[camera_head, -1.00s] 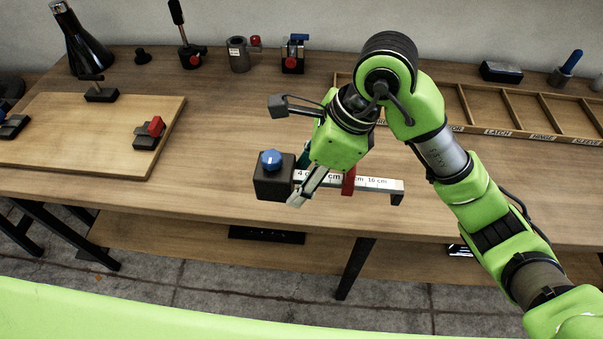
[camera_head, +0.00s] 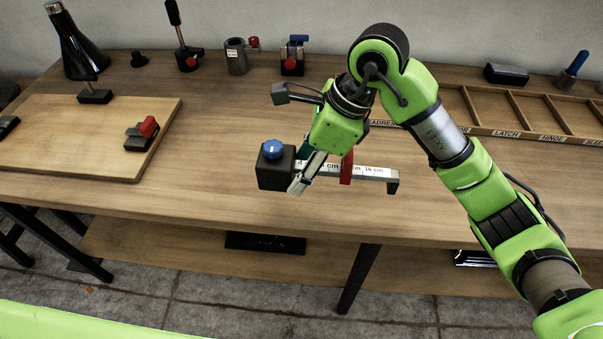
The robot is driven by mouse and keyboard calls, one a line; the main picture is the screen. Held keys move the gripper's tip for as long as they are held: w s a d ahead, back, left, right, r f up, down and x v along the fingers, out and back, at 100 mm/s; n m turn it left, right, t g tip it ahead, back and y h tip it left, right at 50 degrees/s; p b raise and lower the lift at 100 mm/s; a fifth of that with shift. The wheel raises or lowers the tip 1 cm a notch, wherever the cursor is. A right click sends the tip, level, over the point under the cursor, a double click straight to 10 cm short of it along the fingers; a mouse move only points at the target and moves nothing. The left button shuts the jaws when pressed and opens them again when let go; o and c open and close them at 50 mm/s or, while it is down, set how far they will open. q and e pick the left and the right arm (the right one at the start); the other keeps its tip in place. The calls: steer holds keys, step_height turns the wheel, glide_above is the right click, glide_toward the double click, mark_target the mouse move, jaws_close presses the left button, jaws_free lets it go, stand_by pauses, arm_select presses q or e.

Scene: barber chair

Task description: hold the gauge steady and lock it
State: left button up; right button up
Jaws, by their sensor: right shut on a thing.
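The gauge has a dark block (camera_head: 276,176) with a blue knob (camera_head: 272,149) on top. Its pale ruler bar (camera_head: 375,172), marked in cm, runs to the right from the block and ends in a dark downturned tip. A red slider (camera_head: 346,167) sits around the bar. My right gripper (camera_head: 303,178) is shut on the gauge, near where the bar meets the block. Its fingers hide part of the bar. The gauge is over the table's front part; I cannot tell if it touches the tabletop. My left gripper is not in view.
A wooden board (camera_head: 60,155) with a red-and-black clamp (camera_head: 142,134) lies at the left. Several small fixtures, including a grey cylinder (camera_head: 236,57), stand along the back. A labelled, divided wooden tray (camera_head: 480,130) is at the back right. The table's front edge is close to the gauge.

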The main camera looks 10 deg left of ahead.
steer(key=shift+w+a+f+b, duration=0.1)
steer(key=shift+w+f+b, duration=1.05)
steer(key=shift+w, duration=0.15)
steer(key=shift+w+f+b, duration=0.8)
steer(key=shift+w, duration=0.15)
steer(key=shift+w+a+f+b, duration=0.1)
steer(key=shift+w+f+b, duration=0.3)
steer(key=shift+w+f, duration=0.1)
steer(key=shift+w+a+f+b, duration=0.2)
steer(key=shift+w+f+b, duration=0.85)
steer(key=shift+w, duration=0.35)
steer(key=shift+w+f, duration=0.15)
steer(key=shift+w, duration=0.1)
steer(key=shift+f+b, duration=0.5)
steer(key=shift+f, duration=0.15)
